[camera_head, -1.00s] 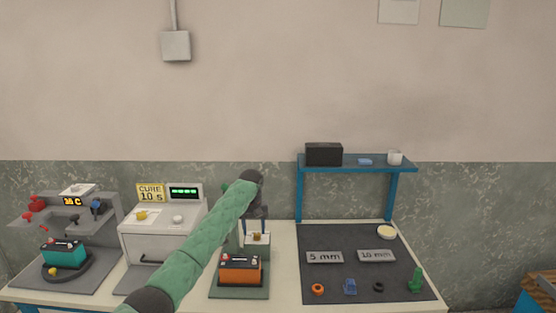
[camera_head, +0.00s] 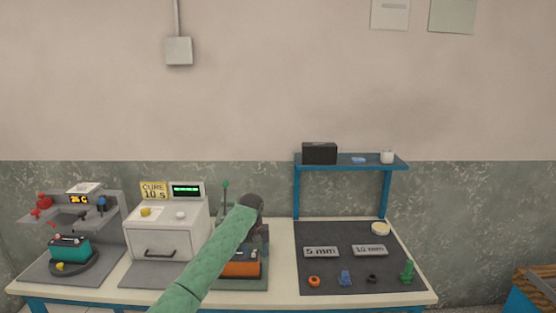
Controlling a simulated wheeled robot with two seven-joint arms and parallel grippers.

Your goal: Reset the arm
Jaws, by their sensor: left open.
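My left arm comes in from the bottom left, in a green sleeve, and ends in the dark left gripper (camera_head: 258,238) over the middle station. The gripper is open; its fingers are small and partly hidden behind the wrist, and I see nothing held in it. A teal battery (camera_head: 69,249) stands on a round dark holder at the left station. My right gripper is not in view.
A white curing box (camera_head: 166,241) with a handle stands left of my arm. A dark mat (camera_head: 345,265) on the right holds two labelled plates and several small parts. A blue shelf (camera_head: 350,161) stands behind the mat.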

